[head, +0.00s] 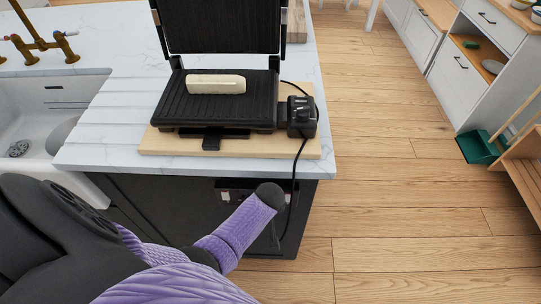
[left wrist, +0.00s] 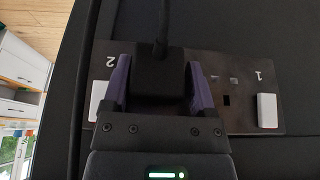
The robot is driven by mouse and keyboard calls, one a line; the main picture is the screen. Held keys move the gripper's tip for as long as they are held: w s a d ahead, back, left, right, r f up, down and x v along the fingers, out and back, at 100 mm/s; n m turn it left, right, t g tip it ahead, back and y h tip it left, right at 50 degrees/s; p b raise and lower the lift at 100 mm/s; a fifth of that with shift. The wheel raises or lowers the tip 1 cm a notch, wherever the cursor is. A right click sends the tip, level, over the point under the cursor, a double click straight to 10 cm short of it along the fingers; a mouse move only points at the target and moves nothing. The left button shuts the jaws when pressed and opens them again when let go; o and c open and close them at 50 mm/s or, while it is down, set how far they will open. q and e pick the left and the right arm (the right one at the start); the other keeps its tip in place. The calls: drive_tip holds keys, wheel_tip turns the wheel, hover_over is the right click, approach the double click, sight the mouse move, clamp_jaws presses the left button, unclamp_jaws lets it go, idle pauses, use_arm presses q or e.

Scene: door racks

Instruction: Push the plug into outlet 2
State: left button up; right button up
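The black plug (left wrist: 160,72) is between the two purple fingertips of my left gripper (left wrist: 162,84) in the left wrist view, with its cord rising from it. The outlet plate (left wrist: 245,88) lies behind it, with upside-down labels 2 at left and 1 at right. The plug covers the sockets on the outlet 2 side; I cannot tell how far in it sits. Outlet 1's holes show uncovered. In the head view the plate (head: 228,186) shows partly on the dark counter side, and my purple arm hides the left gripper and plug. My right gripper is not in view.
A black open grill (head: 222,100) with a pale block (head: 216,84) stands on a wooden board (head: 300,150) on the marble counter (head: 95,125). Its cord (head: 298,165) hangs over the counter edge. A sink (head: 35,120) is at left.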

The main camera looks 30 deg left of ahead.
use_arm(q)
drive_tip(key=shift+d, duration=0.15)
drive_tip(key=p+v, duration=0.6)
drive_tip(key=v, duration=0.3)
drive_tip(key=shift+s+r, duration=0.2)
drive_tip(key=shift+r, duration=0.15)
